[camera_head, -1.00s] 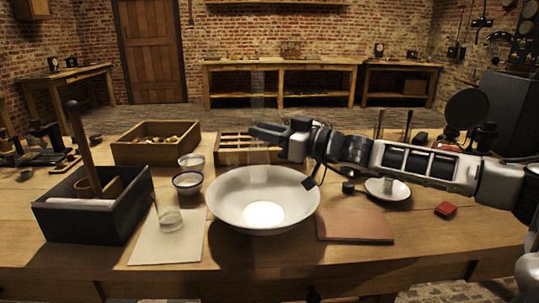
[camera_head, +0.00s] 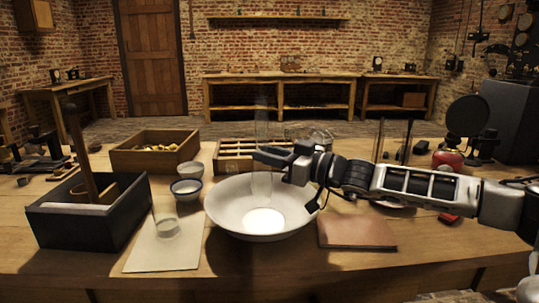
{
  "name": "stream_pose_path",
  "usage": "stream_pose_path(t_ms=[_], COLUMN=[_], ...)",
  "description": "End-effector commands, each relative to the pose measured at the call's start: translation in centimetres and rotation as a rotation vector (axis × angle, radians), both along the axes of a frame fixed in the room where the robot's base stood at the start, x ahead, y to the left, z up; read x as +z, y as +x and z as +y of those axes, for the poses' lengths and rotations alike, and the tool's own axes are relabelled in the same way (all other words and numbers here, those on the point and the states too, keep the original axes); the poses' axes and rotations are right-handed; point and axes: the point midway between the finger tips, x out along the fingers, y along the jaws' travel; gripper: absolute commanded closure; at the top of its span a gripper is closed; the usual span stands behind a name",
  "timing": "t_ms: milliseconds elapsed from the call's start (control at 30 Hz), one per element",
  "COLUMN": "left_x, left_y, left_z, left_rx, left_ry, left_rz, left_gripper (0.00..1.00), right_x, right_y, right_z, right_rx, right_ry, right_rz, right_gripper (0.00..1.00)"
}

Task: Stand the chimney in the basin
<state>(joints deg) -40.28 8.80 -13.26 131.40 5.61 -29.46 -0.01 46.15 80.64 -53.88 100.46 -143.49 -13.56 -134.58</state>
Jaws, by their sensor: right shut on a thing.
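The chimney (camera_head: 262,186) is a clear glass tube, upright and faint against the background. My right gripper (camera_head: 266,155) is shut on it around its middle, coming in from the right. The white basin (camera_head: 222,206) stands on the table below, with a bright spot on its floor. The chimney's lower part is inside the basin's outline; I cannot tell whether its lower end touches the floor. My left gripper is not in view.
Left of the basin are small bowls (camera_head: 187,190), a glass jar (camera_head: 166,226) on a pale sheet (camera_head: 150,254) and a dark box (camera_head: 85,230). A brown slab (camera_head: 356,232) lies to the right. A wooden divided tray (camera_head: 232,165) is behind. The front table strip is clear.

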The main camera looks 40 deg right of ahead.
Motion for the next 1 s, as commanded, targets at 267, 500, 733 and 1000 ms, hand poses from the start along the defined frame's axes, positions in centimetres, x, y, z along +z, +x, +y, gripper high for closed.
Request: stream_pose_path(t_ms=[267, 500, 733, 1000], left_x=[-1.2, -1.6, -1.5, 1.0], left_y=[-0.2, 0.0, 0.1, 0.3], left_z=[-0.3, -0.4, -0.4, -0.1], left_rx=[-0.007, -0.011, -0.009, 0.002], left_ry=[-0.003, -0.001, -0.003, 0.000], left_rz=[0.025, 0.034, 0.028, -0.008], left_gripper=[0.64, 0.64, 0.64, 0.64], right_x=[-0.5, -0.7, -0.9, 0.8], right_y=[0.0, 0.0, 0.0, 0.0], right_z=[0.0, 0.0, 0.0, 0.0], right_rx=[0.000, 0.000, 0.000, 0.000], right_ry=[0.000, -0.001, -0.001, 0.000], right_rz=[0.000, 0.003, 0.005, 0.004], right_gripper=[0.97, 0.55, 0.52, 0.52])
